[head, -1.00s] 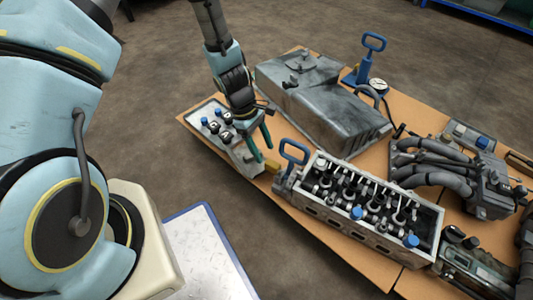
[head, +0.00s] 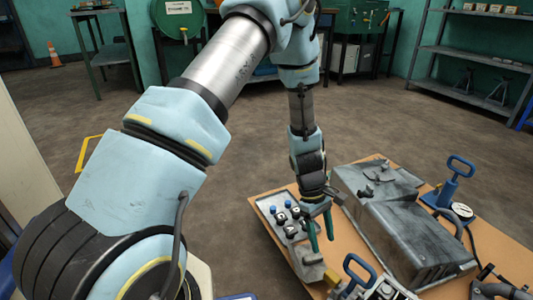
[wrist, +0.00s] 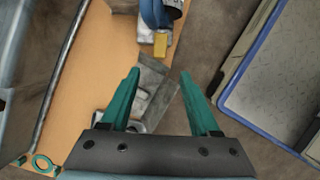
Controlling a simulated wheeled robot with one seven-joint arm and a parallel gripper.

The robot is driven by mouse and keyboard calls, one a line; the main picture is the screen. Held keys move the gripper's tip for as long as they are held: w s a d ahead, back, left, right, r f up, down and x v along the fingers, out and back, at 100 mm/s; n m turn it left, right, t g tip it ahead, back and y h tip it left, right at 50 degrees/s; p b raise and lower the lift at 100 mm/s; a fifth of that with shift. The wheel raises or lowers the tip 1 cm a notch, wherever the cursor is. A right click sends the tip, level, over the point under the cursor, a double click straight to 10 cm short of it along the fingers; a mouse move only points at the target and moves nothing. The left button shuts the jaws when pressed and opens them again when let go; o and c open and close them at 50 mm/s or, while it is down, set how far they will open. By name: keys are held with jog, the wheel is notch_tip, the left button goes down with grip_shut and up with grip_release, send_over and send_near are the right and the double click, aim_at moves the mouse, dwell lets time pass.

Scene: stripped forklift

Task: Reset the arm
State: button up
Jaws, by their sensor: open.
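My gripper (head: 321,230) hangs from the arm with its fingers pointing down, over the near left part of the orange-brown work surface (head: 264,184). In the wrist view the two green fingers of my gripper (wrist: 156,82) stand apart with nothing between them. Below and beyond them lie a grey metal piece (wrist: 152,75) and a small yellow block (wrist: 160,45). A tray with blue and dark knobs (head: 268,212) lies just left of the gripper in the head view.
A large grey metal tank (head: 395,225) lies right of my gripper. A blue-handled pump (head: 455,178) with a gauge stands behind it. Another blue handle (head: 357,270) rises close in front. A blue-edged panel (wrist: 285,75) is at the right in the wrist view. Open floor lies behind.

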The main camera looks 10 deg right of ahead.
jog(key=w+a+r+m+t, duration=0.25)
jog(key=w+a+r, duration=0.55)
jog(key=a+r, duration=0.45)
jog(key=a+r+m+t+y, duration=0.1)
jog(key=a+r, duration=0.3)
jog(key=a, duration=0.3)
jog(key=s+a+r+m+t, duration=0.1)
jog(key=a+r, duration=0.2)
jog(key=a, duration=0.3)
jog(key=a+r+m+t+y, duration=0.1)
jog(key=a+r+m, duration=0.1)
jog(key=a+r, duration=0.35)
notch_tip(320, 180, up, 33)
jog(key=a+p, duration=0.1)
jog(key=p, duration=3.4)
jog(key=shift+r, duration=0.15)
jog(key=shift+a, duration=0.1)
